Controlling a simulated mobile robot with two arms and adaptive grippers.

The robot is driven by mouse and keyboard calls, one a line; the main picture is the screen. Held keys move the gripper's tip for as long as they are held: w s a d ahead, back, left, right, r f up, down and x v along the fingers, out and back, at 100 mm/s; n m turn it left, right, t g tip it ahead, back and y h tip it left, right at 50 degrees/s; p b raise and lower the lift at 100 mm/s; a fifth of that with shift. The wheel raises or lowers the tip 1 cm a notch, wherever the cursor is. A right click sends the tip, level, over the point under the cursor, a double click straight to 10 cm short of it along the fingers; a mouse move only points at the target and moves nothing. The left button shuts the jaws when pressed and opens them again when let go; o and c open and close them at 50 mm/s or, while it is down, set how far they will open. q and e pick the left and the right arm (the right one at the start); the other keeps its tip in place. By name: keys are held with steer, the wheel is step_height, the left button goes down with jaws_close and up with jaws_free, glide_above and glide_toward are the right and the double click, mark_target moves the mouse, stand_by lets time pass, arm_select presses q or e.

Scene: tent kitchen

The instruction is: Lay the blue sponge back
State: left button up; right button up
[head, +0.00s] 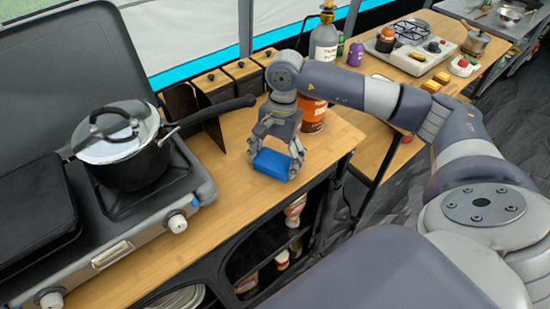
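The blue sponge (272,164) is a small blue block at the front part of the wooden counter (228,206), right of the stove. My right gripper (275,155) points down over it, with a finger on each side of the sponge. The fingers look closed against its ends. I cannot tell whether the sponge rests on the counter or is slightly above it. My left gripper is not in view.
A black pot with a lid (122,148) sits on the stove (110,215), its handle (215,115) reaching toward my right gripper.

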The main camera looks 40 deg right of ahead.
mark_target(279, 155)
steer(key=o, duration=0.3)
steer(key=shift+r, duration=0.25)
steer(key=shift+w+d+r, duration=0.1)
steer(key=shift+r, duration=0.2)
steer(key=r, duration=0.3)
steer(key=d+r+b, duration=0.1)
steer(key=r, duration=0.7)
steer(key=shift+w+d, duration=0.2)
steer(key=shift+d, duration=0.05)
